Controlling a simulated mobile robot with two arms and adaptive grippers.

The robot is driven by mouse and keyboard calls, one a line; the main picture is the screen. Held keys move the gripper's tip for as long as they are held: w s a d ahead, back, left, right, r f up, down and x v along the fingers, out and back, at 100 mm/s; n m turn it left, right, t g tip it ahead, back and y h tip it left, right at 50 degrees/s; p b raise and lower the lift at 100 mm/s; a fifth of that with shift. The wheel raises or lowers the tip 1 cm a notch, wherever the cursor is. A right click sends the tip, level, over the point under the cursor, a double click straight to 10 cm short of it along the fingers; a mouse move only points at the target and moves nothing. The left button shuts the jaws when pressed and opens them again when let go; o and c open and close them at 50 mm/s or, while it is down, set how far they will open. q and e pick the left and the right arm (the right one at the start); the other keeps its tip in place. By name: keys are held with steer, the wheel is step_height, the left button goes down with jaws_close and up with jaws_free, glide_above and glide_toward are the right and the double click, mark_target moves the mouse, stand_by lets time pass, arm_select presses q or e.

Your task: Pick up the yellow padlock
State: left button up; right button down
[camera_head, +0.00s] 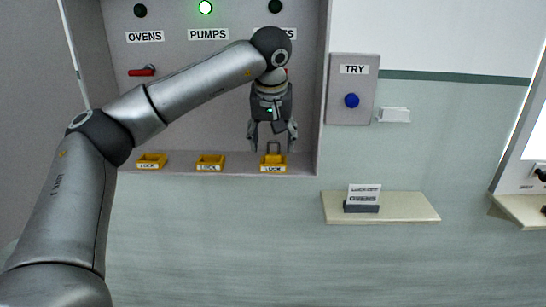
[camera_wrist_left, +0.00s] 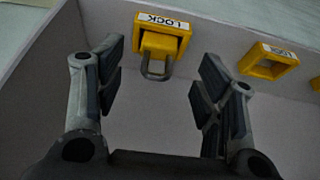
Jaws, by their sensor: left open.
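The yellow padlock (camera_wrist_left: 159,43) sits in the rightmost yellow LOCK holder (camera_head: 273,169), on the ledge of the grey cabinet. Its grey shackle sticks up out of the holder, and the body is partly hidden by the holder. My left gripper (camera_head: 272,136) is open and empty, pointing down just above this holder. In the left wrist view the open fingers (camera_wrist_left: 160,68) stand on either side of the shackle, apart from it. My right gripper is in neither view.
Two other yellow LOCK holders, middle (camera_head: 210,162) and left (camera_head: 151,161), look empty. The cabinet's side wall is close right of my gripper. A TRY box (camera_head: 353,108) with a blue button and a shelf (camera_head: 405,207) with a card holder are further right.

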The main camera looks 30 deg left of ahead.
mark_target(273, 148)
arm_select(q)
steer(key=p+x, duration=0.1)
steer(key=x, duration=0.2)
steer(key=shift+w+a+f, duration=0.1)
steer(key=shift+w+f, duration=0.1)
steer(key=shift+w, duration=0.1)
steer(key=shift+a+f, duration=0.15)
steer(key=shift+f, duration=0.1)
steer(key=c, duration=1.1)
steer(key=shift+c, duration=0.3)
steer(key=shift+r, duration=0.2)
